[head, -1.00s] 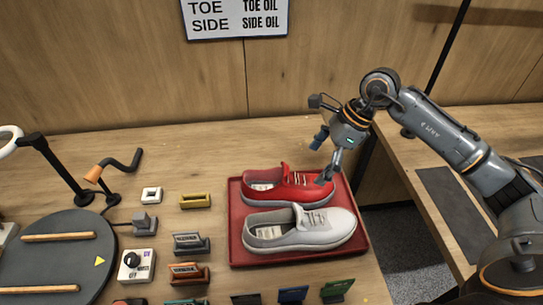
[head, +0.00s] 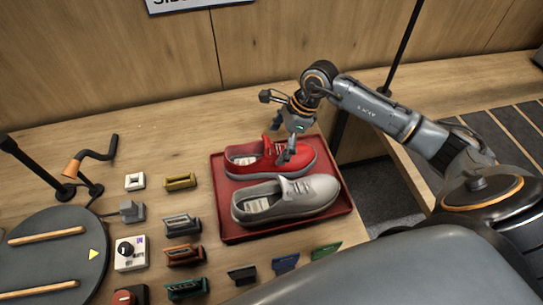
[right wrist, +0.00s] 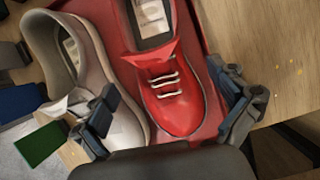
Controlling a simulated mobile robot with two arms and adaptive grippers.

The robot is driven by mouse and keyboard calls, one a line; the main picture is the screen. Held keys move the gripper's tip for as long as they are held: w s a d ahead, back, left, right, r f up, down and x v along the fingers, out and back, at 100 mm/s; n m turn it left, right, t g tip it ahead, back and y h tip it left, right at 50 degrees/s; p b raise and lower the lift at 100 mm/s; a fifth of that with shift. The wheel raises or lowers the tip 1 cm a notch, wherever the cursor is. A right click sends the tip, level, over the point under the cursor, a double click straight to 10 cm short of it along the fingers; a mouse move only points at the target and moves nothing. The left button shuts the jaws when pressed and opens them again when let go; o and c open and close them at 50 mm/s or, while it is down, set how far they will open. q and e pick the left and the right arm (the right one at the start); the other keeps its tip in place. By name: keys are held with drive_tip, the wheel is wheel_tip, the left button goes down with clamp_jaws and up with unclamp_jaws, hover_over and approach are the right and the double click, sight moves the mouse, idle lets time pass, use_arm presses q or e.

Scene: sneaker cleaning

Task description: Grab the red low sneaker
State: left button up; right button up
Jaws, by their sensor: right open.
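The red low sneaker (head: 298,160) lies at the back of a red tray (head: 228,232), toe to the right. In the right wrist view its laced front (right wrist: 172,90) shows between my fingers. My right gripper (head: 285,150) is open over the front half of the sneaker. In the right wrist view the gripper (right wrist: 170,110) has one finger over the grey-white sneaker's side and the other beyond the red sneaker's outer side. I cannot tell whether either finger touches the red sneaker. My left gripper is not in view.
A grey-white sneaker (head: 310,195) lies in front of the red one, close beside it. Coloured holders (head: 182,225) and a white knob box (head: 130,253) stand left of the tray. A dark round turntable (head: 50,262) is at far left.

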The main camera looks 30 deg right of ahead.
sight(273, 149)
drive_tip(key=shift+p+x, duration=0.6)
drive_tip(key=shift+x, duration=1.4)
drive_tip(key=shift+w+r, duration=0.1)
drive_tip(key=shift+r, duration=0.05)
drive_tip(key=c, duration=1.6)
